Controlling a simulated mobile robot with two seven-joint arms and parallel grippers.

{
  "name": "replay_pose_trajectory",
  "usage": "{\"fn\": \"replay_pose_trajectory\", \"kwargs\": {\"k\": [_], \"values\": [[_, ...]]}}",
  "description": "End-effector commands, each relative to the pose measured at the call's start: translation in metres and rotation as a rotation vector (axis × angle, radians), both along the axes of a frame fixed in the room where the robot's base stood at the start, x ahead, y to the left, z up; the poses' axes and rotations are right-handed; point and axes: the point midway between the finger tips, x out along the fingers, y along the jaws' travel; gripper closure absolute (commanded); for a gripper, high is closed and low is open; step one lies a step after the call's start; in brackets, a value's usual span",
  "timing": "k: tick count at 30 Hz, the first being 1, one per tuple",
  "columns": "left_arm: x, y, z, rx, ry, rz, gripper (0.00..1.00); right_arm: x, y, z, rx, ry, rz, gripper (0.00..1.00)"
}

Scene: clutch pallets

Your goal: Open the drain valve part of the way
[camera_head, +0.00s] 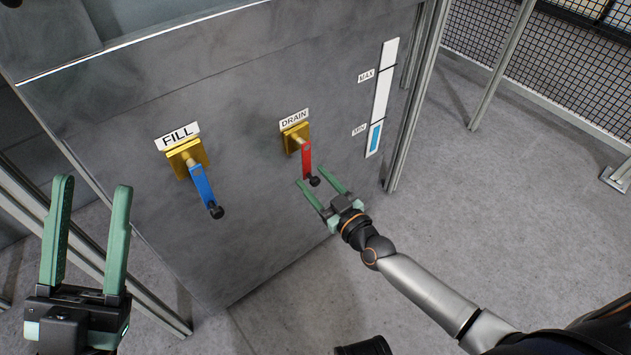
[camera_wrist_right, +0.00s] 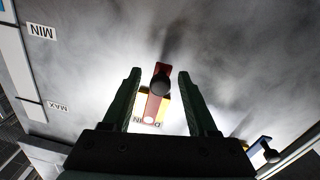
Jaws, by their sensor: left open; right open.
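The drain valve has a red lever (camera_head: 307,158) with a black knob at its end, on a yellow mount (camera_head: 295,137) under a DRAIN label (camera_head: 294,120). The lever hangs almost straight down. My right gripper (camera_head: 320,176) is open, its green fingers on either side of the lever's knob end. In the right wrist view the red lever (camera_wrist_right: 162,72) and black knob (camera_wrist_right: 160,85) show between the open fingers, with gaps on both sides. My left gripper (camera_head: 92,185) is open and empty at the lower left, away from the panel.
A blue FILL lever (camera_head: 202,186) with a black knob hangs left of the drain valve on the same grey panel (camera_head: 240,75). A level gauge (camera_head: 375,138) with MAX and MIN labels shows blue near its bottom.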

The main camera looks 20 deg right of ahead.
Motion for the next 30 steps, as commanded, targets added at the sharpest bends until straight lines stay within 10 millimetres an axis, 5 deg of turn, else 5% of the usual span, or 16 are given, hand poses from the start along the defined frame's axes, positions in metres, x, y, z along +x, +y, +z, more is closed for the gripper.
{"fn": "replay_pose_trajectory", "kwargs": {"k": [16, 30], "values": [[0.0001, 0.0, 0.0, -0.004, 0.002, 0.0, 0.5, -0.0005, -0.0003, -0.0003, 0.0, 0.0, 0.0, 0.98], [0.0003, 0.0003, 0.0002, -0.006, 0.003, 0.001, 0.5, -0.0006, -0.0004, -0.0003, 0.0, 0.0, -0.001, 1.0]]}}
